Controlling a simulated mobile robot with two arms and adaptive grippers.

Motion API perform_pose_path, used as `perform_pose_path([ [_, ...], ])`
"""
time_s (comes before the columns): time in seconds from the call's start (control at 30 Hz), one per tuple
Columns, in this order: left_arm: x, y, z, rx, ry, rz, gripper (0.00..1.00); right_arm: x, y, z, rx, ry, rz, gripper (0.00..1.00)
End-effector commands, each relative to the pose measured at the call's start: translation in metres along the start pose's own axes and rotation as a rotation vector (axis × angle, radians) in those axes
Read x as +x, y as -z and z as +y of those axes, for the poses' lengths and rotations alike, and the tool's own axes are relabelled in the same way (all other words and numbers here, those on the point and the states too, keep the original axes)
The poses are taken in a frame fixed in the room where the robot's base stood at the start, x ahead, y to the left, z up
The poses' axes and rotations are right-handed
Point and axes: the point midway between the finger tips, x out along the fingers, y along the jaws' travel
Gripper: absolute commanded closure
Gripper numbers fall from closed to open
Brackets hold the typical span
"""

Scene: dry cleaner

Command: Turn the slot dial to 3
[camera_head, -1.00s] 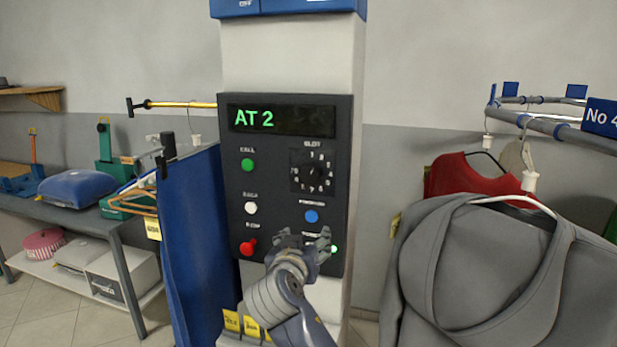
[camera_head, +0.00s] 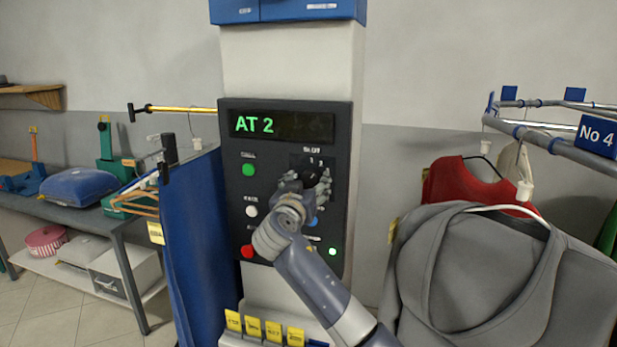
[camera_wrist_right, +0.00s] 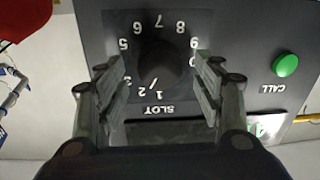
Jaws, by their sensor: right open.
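The slot dial (camera_wrist_right: 160,62) is a dark round knob ringed by white numbers on a dark control panel (camera_head: 340,215). In the right wrist view it appears upside down, and its pale pointer mark is towards the 1 and 2. My right gripper (camera_wrist_right: 158,78) is open, with one finger on each side of the knob; I cannot tell whether they touch it. In the head view my right gripper (camera_head: 308,184) covers most of the dial. The display (camera_head: 282,124) reads "AT 2" in green. My left gripper is not in view.
A green CALL button (camera_head: 248,170), a white button (camera_head: 251,211) and a red button (camera_head: 247,251) are left of the dial. A blue button (camera_head: 312,222) is just below my gripper. Grey clothing (camera_head: 470,280) hangs at the right.

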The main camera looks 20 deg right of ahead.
Motion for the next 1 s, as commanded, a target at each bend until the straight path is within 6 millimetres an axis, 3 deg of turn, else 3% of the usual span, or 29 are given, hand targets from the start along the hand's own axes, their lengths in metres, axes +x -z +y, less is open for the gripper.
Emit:
perform_pose_path([
  [0.2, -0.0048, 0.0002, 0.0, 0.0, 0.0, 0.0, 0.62, 0.0124, -0.0003, 0.0007, 0.0, -0.001, -0.001, 0.38],
  [0.47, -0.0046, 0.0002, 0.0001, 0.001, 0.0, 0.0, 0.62, 0.0131, -0.0009, 0.0004, 0.001, 0.0, -0.001, 0.38],
  [0.7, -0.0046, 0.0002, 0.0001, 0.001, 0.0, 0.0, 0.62, 0.0129, -0.001, 0.0004, 0.0, 0.0, -0.001, 0.82],
  [1.0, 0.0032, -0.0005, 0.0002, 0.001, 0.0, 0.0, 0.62, 0.0127, -0.0037, 0.0, 0.019, 0.0, 0.0, 0.82],
])
